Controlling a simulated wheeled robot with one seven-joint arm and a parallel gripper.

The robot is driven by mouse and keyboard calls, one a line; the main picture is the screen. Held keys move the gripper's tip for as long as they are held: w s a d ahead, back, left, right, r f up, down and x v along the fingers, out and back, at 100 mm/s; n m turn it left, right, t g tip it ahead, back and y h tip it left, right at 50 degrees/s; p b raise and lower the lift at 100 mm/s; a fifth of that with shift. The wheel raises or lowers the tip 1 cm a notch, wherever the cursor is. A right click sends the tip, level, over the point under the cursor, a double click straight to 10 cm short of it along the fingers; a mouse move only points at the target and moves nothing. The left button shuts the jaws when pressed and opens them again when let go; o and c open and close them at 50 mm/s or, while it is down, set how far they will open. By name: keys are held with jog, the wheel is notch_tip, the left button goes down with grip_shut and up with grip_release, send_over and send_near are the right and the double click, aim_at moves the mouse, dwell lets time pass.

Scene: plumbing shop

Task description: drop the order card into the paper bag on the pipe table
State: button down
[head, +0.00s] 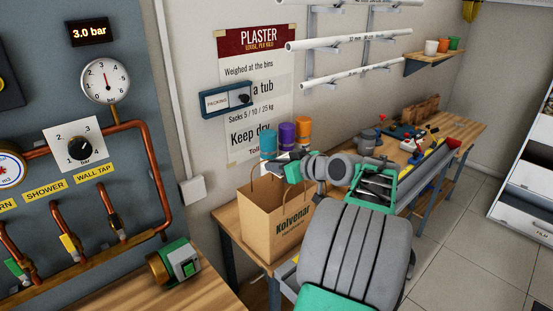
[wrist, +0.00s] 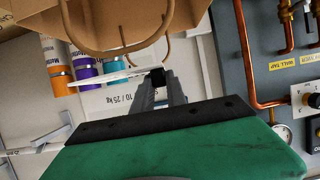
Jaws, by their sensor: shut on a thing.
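The brown paper bag (head: 272,232), printed "Kolvenar", stands upright on the near end of the pipe table (head: 229,218). Its top is open and its looped handles stand up. My gripper (head: 284,164) is above the bag's rim near the handles. In the wrist view my gripper (wrist: 158,77) is shut on the order card (wrist: 105,77), which shows nearly edge-on as a thin white strip. The bag (wrist: 190,12) and its handles fill the top of that view. The card is hard to make out in the head view, and whether it is wholly over the opening I cannot tell.
Blue, purple and orange-capped tubes (head: 287,136) stand right behind the bag by the wall. Tools and fittings (head: 408,140) lie farther along the table. A wooden counter (head: 205,290) with a brass-and-green valve (head: 174,262) is at the front left. Copper pipes (head: 152,170) run up the panel.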

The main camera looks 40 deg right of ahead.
jog(key=shift+f, duration=0.15)
jog(key=c, duration=1.3)
grip_release()
jog(key=shift+o, duration=0.2)
jog(key=b+v, duration=0.2)
jog(key=v, duration=0.5)
jog(key=shift+s, duration=0.4)
